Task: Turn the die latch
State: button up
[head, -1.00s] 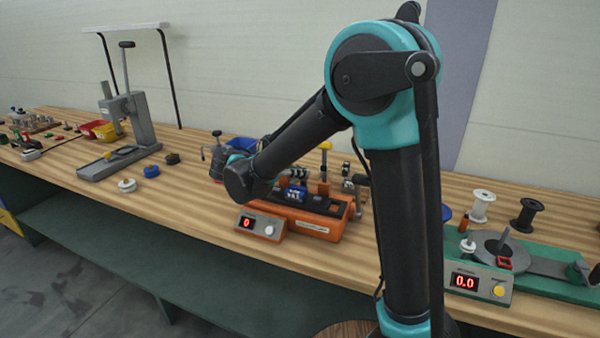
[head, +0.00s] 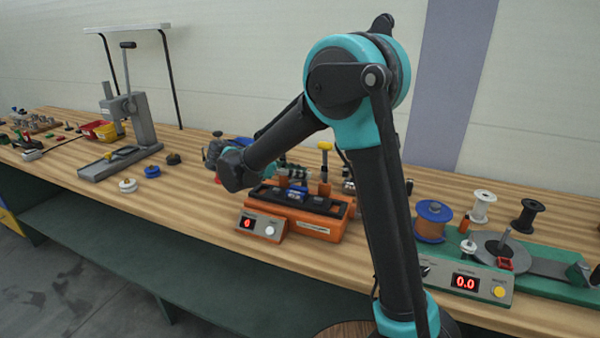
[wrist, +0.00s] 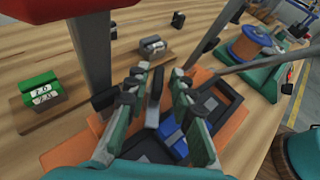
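The orange machine (head: 318,227) stands at the middle of the bench, with a blue block (head: 297,195) between black parts on its top. In the wrist view the blue block (wrist: 176,140) lies below and just right of centre, partly hidden by the fingers. My gripper (wrist: 159,88) is over the machine with its fingers spread apart. A dark upright piece (wrist: 155,95), possibly the die latch, shows between the fingers; I cannot tell whether they touch it. In the head view my arm hides the fingers.
A green numbered block (wrist: 40,92) and a grey block (wrist: 152,45) rest on wooden pieces nearby. A tall post (wrist: 95,50) rises close left of my gripper. An orange spool (head: 433,220) stands right of my arm. A lever press (head: 130,130) stands left.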

jog(key=shift+w, duration=0.1)
jog(key=n+t, duration=0.1)
jog(key=n+t+y, duration=0.1)
jog(key=shift+s+d+n+t+y, duration=0.1)
jog(key=shift+s+n+t+y, duration=0.2)
jog(key=shift+n+t, duration=0.1)
jog(key=v, duration=1.7)
jog(key=w+d+r+g+y, duration=0.2)
jog(key=w+d+y, duration=0.2)
jog(key=d, duration=0.2)
jog(key=x, duration=1.2)
jog(key=shift+w+d, duration=0.1)
jog(key=shift+d, duration=0.25)
jog(key=shift+n, duration=0.7)
jog(key=s+v, duration=0.1)
jog(key=v, duration=1.6)
jog(key=shift+r+t, duration=0.2)
jog(key=shift+t, duration=0.1)
jog(key=shift+d, duration=0.15)
